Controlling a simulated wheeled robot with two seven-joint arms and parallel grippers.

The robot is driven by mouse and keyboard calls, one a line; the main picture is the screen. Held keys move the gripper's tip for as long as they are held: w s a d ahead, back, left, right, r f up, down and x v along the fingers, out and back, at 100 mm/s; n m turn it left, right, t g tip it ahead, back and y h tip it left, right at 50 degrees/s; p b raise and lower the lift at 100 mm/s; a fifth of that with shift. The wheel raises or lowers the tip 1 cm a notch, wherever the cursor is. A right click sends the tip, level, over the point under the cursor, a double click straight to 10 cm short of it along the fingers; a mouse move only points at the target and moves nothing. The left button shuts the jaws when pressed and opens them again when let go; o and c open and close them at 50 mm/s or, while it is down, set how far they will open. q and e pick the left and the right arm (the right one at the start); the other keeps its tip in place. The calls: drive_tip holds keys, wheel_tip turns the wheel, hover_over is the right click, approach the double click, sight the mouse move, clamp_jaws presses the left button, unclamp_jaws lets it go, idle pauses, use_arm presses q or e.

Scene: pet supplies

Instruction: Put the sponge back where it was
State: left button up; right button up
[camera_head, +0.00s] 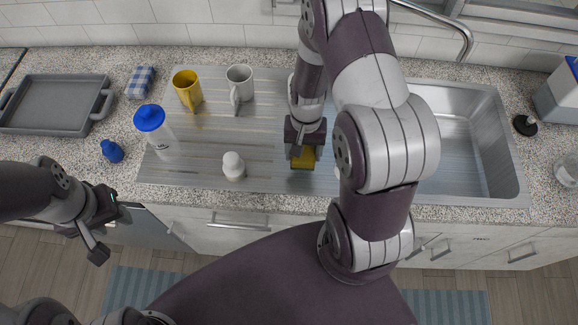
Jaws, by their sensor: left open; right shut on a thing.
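The yellow sponge (303,159) with a darker green underside is at the front right part of the ribbed metal drainboard (262,178). My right gripper (303,152) points down and is shut on the sponge, covering its top. The sponge is at or just above the drainboard; I cannot tell whether it touches. My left gripper (106,232) is open and empty, in front of the counter at the left.
On the drainboard stand a yellow mug (187,90), a white mug (240,82), a blue-capped clear bottle (155,130) and a small white bottle (233,166). The sink basin (455,140) is to the right. A grey tray (52,103), folded checked cloth (141,81) and blue bottle (112,151) are left.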

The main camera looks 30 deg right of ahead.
sight(290, 178)
drive_tip(key=a, duration=0.1)
drive_tip(key=a+f, duration=0.2)
drive_tip(key=a, duration=0.1)
drive_tip(key=shift+s+f+p, duration=0.15)
drive_tip(key=shift+s+p, duration=0.2)
drive_tip(key=shift+s, duration=0.05)
wheel_tip(290, 178, down, 4)
drive_tip(key=shift+w+a+r+p, duration=0.1)
drive_tip(key=shift+p, duration=0.2)
drive_tip(key=shift+f, duration=0.35)
drive_tip(key=o, duration=1)
